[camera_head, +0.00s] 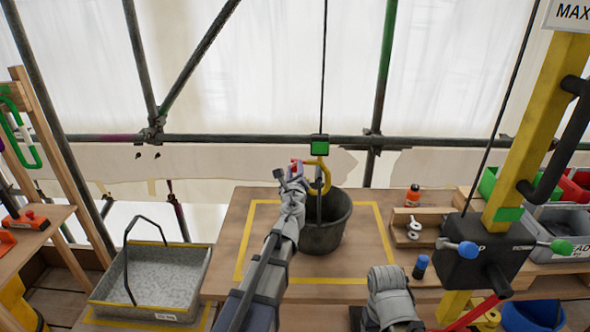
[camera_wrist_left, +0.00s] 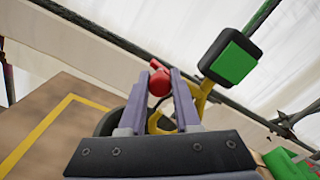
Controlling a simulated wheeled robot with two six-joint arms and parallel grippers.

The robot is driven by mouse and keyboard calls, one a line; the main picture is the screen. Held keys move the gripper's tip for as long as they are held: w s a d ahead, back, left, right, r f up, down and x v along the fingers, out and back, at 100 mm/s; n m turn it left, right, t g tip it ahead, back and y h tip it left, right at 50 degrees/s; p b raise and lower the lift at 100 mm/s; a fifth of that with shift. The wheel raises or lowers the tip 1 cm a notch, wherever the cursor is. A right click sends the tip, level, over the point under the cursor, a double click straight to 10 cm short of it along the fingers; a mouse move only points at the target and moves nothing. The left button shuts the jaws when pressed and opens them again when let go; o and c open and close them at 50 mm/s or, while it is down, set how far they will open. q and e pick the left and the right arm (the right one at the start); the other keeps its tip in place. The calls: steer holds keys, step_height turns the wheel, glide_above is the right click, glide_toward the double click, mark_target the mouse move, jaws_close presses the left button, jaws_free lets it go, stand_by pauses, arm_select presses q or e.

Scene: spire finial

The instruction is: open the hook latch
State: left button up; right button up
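A yellow hook (camera_head: 323,176) hangs below a black and green block (camera_head: 319,145) on a cable, over a dark bucket (camera_head: 340,225). A red latch piece with a round red knob (camera_wrist_left: 159,84) is at the hook; the hook also shows in the left wrist view (camera_wrist_left: 201,96). My left gripper (camera_head: 291,172) is at the hook's left side. Its fingers are apart, with the knob between their tips; I cannot tell whether they touch it. The fingers partly hide the hook in the wrist view. My right arm shows at the lower right, but its gripper does not.
The bucket stands on a wooden bench (camera_head: 222,275) inside a yellow taped outline. A grey tray (camera_head: 185,275) is at left. An orange bottle (camera_head: 413,196) and a yellow post (camera_head: 525,150) with a dark winch box (camera_head: 480,258) are at right. Scaffold tubes run behind.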

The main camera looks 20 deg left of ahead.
arm_select(q)
steer(key=shift+o, duration=0.9)
steer(key=shift+s, duration=0.1)
steer(key=v, duration=0.7)
steer(key=shift+s, duration=0.3)
